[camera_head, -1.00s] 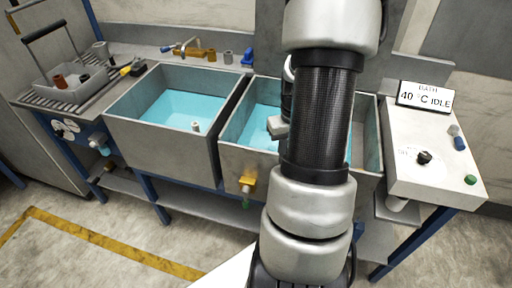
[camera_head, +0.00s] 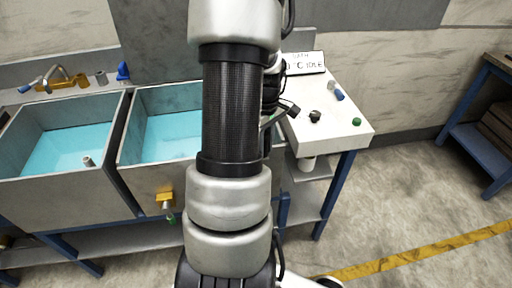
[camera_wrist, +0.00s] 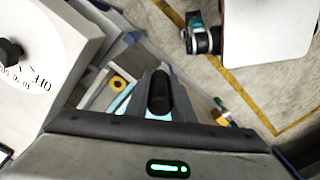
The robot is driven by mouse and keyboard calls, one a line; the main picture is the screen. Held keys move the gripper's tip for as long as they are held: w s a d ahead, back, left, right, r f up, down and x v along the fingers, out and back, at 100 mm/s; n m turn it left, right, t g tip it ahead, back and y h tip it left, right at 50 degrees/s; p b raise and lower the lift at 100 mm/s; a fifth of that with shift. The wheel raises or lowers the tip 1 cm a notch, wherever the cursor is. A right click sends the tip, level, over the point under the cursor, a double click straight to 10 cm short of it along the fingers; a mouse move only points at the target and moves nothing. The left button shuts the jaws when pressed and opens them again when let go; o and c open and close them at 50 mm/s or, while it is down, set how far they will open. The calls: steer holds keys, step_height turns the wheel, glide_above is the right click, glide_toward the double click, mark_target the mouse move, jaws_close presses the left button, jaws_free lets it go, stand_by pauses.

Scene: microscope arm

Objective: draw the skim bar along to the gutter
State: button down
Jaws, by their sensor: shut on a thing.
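My gripper (camera_wrist: 160,95) is shut and points down over the right end of the right-hand tank. My own arm hides most of it in the head view. It is shut on a dark rounded piece, which seems to be the grip of the skim bar; a thin grey bar (camera_head: 273,120) showing right of my arm may be part of it. The right tank (camera_head: 140,178) holds blue water. The gutter (camera_head: 279,140) seems to be the narrow part at its right end, largely hidden by my arm. I cannot tell whether the bar touches water.
A pale control panel (camera_head: 330,125) with a black knob (camera_head: 315,116) and a sign (camera_head: 304,63) stands close right of my gripper. The knob's dial also shows in the wrist view (camera_wrist: 22,72). The left tank (camera_head: 60,185) is beside the right one.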

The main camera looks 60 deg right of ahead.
steer(key=shift+d+r, duration=0.1)
steer(key=c, duration=1.5)
jaws_free()
steer(key=shift+c, duration=0.2)
step_height(320, 180, up, 17)
steer(key=p, duration=0.1)
steer(key=shift+r, duration=0.2)
